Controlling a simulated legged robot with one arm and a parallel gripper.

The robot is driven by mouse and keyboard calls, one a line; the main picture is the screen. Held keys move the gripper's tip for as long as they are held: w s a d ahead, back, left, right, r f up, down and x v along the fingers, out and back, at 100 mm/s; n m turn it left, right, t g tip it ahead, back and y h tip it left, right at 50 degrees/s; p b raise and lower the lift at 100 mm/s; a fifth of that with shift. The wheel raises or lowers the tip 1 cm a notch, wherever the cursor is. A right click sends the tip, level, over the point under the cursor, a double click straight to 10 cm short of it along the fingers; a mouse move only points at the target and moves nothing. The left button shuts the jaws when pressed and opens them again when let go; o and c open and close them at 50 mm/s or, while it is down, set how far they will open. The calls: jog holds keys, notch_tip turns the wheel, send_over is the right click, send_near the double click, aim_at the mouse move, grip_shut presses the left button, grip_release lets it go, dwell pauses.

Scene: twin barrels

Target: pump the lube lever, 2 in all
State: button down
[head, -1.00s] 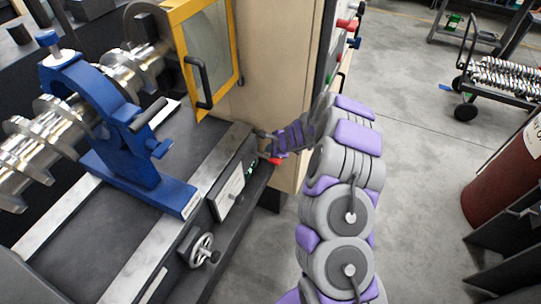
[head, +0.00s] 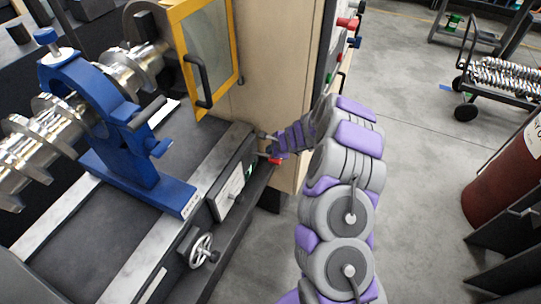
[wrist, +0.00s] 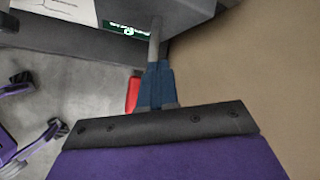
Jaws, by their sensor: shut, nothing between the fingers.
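The red grip (head: 274,160), which looks like the lube lever's handle, sticks out from the side of the lathe bed beside a green label (head: 249,170). In the wrist view the red grip (wrist: 132,92) shows just left of my blue fingers, partly hidden by them. My gripper (head: 268,140) is shut and empty, just above the red grip in the head view. It also shows in the wrist view (wrist: 155,82). A thin grey rod (wrist: 155,40) runs on from the fingertips; I cannot tell if it touches them.
The machine's beige cabinet (head: 268,85) stands just behind my gripper. A handwheel (head: 201,250) and a blue steady rest (head: 125,150) are on the left. A red barrel (head: 500,180) and a cart (head: 500,80) stand at the right. Grey floor is clear between.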

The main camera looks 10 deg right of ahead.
aim_at(269, 156)
jog(key=shift+s+d+f+b, duration=0.1)
jog(key=shift+d+f+b, duration=0.05)
jog(key=shift+f+b, duration=1.2)
dwell(1.6)
dwell(0.5)
jog(key=shift+r+p, duration=1.8)
jog(key=shift+p, duration=0.1)
jog(key=r+p, duration=0.3)
jog(key=a+r+p, duration=0.1)
jog(key=r, duration=0.1)
jog(key=shift+w, duration=0.4)
